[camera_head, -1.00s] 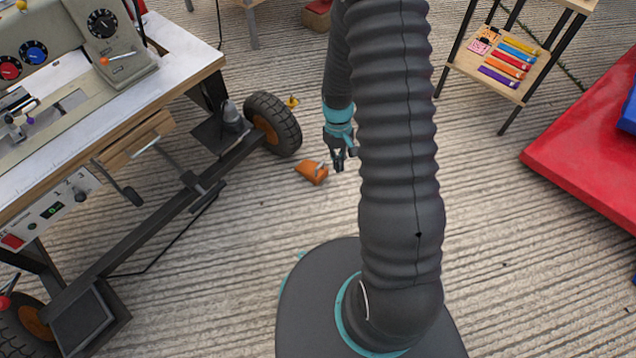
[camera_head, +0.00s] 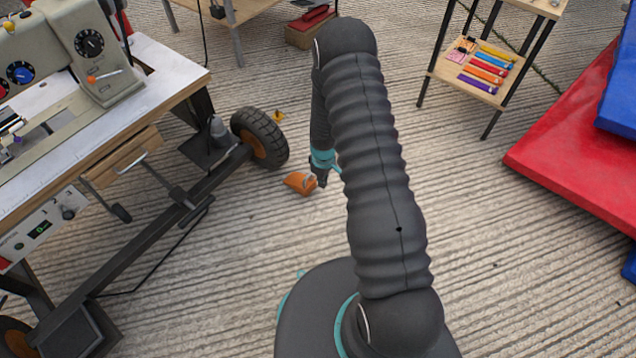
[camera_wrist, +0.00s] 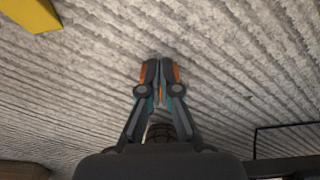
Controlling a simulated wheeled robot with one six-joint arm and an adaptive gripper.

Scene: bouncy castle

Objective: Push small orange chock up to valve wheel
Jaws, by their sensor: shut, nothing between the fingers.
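A second such wheel (camera_head: 14,338) shows at the lower left. I cannot tell a valve on either. My gripper (camera_head: 321,182) is low, shut, just at the chock's right end; whether they touch I cannot tell. In the wrist view the closed fingers (camera_wrist: 160,68) point at floor, with orange along their outer edges. A tyre (camera_wrist: 159,132) shows partly behind them.
A yellow block (camera_wrist: 34,14) sits in the wrist view's upper left corner. A small yellow item (camera_head: 278,117) lies beyond the tyre. The cart's frame (camera_head: 150,240) stands left, a small shelf (camera_head: 470,82) and red mat (camera_head: 570,150) right.

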